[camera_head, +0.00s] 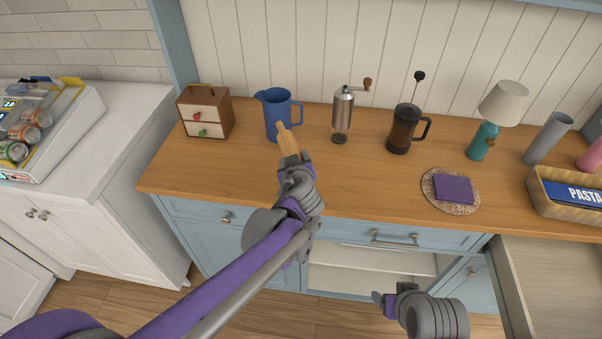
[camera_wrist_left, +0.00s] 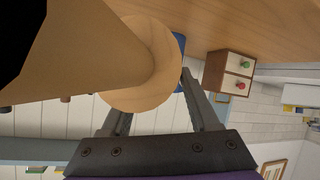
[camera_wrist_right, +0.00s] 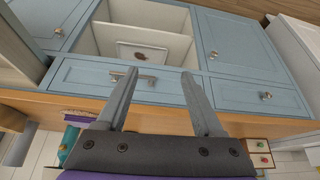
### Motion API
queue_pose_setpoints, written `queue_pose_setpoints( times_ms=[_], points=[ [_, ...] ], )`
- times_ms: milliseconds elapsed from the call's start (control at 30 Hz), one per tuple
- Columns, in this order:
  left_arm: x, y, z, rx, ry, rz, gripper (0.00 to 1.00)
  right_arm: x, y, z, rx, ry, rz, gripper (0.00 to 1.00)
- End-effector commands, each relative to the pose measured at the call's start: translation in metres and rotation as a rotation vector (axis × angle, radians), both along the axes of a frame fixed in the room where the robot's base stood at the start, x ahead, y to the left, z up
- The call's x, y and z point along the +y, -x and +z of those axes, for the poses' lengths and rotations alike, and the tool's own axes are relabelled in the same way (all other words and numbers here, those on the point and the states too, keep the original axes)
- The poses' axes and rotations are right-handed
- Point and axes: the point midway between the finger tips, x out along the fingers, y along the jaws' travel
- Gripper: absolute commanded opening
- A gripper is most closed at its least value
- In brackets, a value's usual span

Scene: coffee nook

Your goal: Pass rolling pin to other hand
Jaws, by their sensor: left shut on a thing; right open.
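The wooden rolling pin (camera_head: 288,141) is in my left gripper (camera_head: 296,166), which is shut on it above the counter's front part. In the head view one end with its handle points up toward the blue pitcher; the rest is hidden by my gripper. In the left wrist view the rolling pin (camera_wrist_left: 140,75) fills the upper left, close to the camera, with the left fingers (camera_wrist_left: 155,100) at it. My right gripper (camera_head: 385,300) is empty, low in front of the cabinet and apart from the pin. The right wrist view shows its fingers (camera_wrist_right: 160,85) spread open.
On the wooden counter (camera_head: 370,180) stand a small drawer box (camera_head: 205,112), a blue pitcher (camera_head: 277,115), a grinder (camera_head: 342,112), a French press (camera_head: 404,130), a lamp (camera_head: 485,138) and a purple cloth (camera_head: 454,189) on a mat. A drawer (camera_head: 550,280) stands open at right.

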Motion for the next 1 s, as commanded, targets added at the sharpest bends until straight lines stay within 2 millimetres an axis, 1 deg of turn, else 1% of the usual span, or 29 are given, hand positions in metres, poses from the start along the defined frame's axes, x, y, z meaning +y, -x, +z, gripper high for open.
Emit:
queue_pose_setpoints(
  times_ms=[33, 100, 233, 367, 467, 567, 800, 967, 1000],
  points=[
    [0.004, 0.000, 0.009, -0.001, -0.001, 0.001, 0.00, 0.000, 0.000, 0.000, 0.000, 0.000, 0.000, 0.69],
    [0.006, 0.000, 0.017, -0.001, -0.001, 0.001, 0.00, 0.000, 0.000, 0.000, 0.000, 0.000, 0.000, 0.69],
    [0.009, 0.000, 0.024, 0.000, 0.000, 0.001, 0.00, 0.001, -0.002, 0.002, 0.006, -0.009, -0.001, 0.92],
    [0.009, 0.000, 0.026, 0.000, 0.000, 0.000, 0.00, 0.009, -0.016, 0.013, 0.039, -0.054, -0.004, 0.93],
    [0.009, 0.000, 0.026, 0.000, 0.000, 0.000, 0.00, 0.021, -0.035, 0.029, 0.086, -0.122, -0.006, 0.93],
    [0.009, 0.000, 0.026, 0.000, 0.000, 0.000, 0.00, 0.036, -0.061, 0.046, 0.145, -0.210, -0.002, 0.93],
    [0.009, 0.000, 0.026, 0.000, 0.000, 0.000, 0.00, 0.074, -0.126, 0.085, 0.275, -0.434, 0.032, 0.93],
    [0.009, 0.000, 0.025, 0.000, 0.000, 0.000, 0.00, 0.097, -0.171, 0.107, 0.348, -0.587, 0.076, 0.93],
    [0.009, 0.000, 0.025, 0.000, 0.000, 0.000, 0.00, 0.102, -0.182, 0.112, 0.365, -0.626, 0.089, 0.93]
  ],
)
